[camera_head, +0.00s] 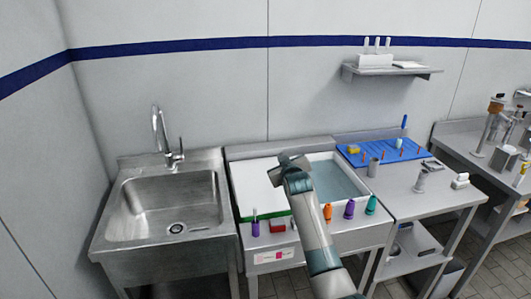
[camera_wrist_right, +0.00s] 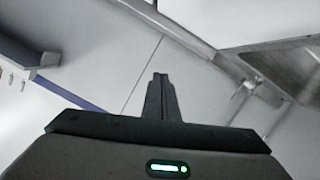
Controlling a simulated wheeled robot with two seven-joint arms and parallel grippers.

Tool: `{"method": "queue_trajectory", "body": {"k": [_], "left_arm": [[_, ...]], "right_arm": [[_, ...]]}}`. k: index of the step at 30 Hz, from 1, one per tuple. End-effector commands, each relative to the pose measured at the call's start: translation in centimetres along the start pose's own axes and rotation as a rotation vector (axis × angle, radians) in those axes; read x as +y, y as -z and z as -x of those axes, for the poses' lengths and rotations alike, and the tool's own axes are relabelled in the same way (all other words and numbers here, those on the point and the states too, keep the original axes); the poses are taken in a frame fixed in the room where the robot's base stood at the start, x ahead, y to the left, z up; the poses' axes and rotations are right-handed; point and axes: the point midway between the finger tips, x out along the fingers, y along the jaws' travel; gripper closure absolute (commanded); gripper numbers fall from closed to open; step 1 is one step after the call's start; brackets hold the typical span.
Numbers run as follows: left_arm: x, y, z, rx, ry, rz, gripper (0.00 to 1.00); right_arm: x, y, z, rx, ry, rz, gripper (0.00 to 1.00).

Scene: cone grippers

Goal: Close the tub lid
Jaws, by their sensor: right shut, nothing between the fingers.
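The tub (camera_head: 381,222) is a white basin set in the middle bench, with blue-grey water (camera_head: 335,182) showing in its right part. A flat white panel with a green front edge, which looks like the lid (camera_head: 252,185), covers the left part. My right arm reaches up from the bottom, and its wrist end is over the boundary between panel and water. My right gripper's fingers (camera_wrist_right: 160,80) are shut and empty in the wrist view. The head view does not clearly show the fingertips or whether they touch the lid. My left gripper is not in view.
Purple, orange and teal handled items (camera_head: 349,208) and a red block (camera_head: 277,226) line the tub's front ledge. A steel sink (camera_head: 172,203) stands left. A blue pegboard mat (camera_head: 381,152) and small metal parts are on the right bench. A wall shelf (camera_head: 390,71) hangs above.

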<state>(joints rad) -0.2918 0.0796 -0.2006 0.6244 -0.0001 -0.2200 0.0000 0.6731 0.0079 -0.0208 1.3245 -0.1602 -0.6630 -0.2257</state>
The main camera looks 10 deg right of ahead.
Motion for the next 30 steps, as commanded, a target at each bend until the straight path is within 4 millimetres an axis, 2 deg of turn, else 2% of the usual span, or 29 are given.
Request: {"method": "queue_trajectory", "body": {"k": [1,9,15,21,30], "left_arm": [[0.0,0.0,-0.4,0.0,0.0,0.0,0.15],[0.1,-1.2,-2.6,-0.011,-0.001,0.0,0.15],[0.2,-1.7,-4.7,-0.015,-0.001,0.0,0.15],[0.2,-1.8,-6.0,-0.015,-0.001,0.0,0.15],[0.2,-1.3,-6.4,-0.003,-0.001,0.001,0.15]], "right_arm": [[0.6,-1.4,-0.3,-0.003,0.009,-0.044,1.0],[2.3,-7.7,-1.9,-0.002,0.07,-0.288,1.0],[2.5,-11.3,-2.8,-0.001,0.109,-0.441,1.0],[2.4,-13.5,-3.4,0.0,0.116,-0.466,1.0],[2.3,-14.6,-3.6,-0.002,0.117,-0.465,1.0]]}}
